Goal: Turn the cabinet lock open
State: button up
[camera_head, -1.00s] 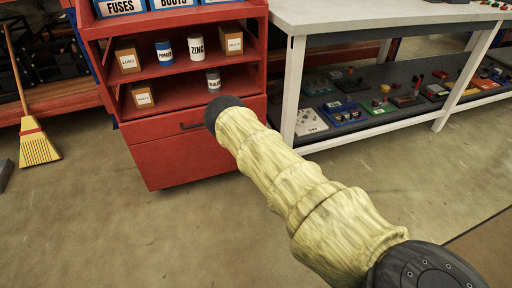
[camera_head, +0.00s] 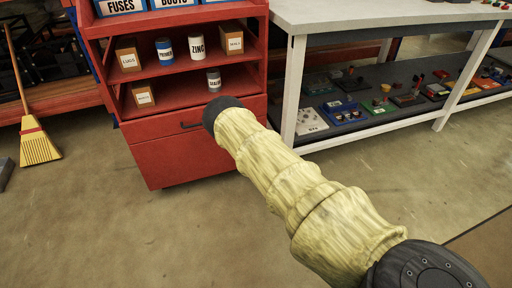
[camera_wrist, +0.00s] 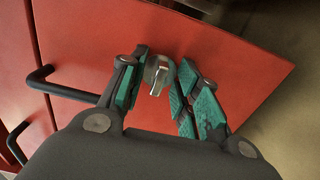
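The lock (camera_wrist: 158,72) is a small round metal piece with a raised silver tab, set in the red cabinet face (camera_wrist: 215,60) in the wrist view. My gripper (camera_wrist: 163,72) is at the lock, with one teal-padded finger on each side of it. The fingers are spread apart, and the tab stands between them with gaps showing. I cannot tell whether a fingertip touches the lock's round rim. In the head view, the red cabinet (camera_head: 175,160) stands left of centre. My arm hides the lock and my gripper there.
A black bar handle (camera_wrist: 62,88) is left of my gripper in the wrist view. Shelves above the cabinet hold cans and small boxes (camera_head: 128,58). A white-legged workbench (camera_head: 360,14) stands to the right, a broom (camera_head: 38,145) to the left. The floor in front is clear.

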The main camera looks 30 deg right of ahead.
jog(key=shift+s, duration=0.1)
jog(key=v, duration=1.1)
jog(key=shift+s+a, duration=0.2)
jog(key=shift+s, duration=0.2)
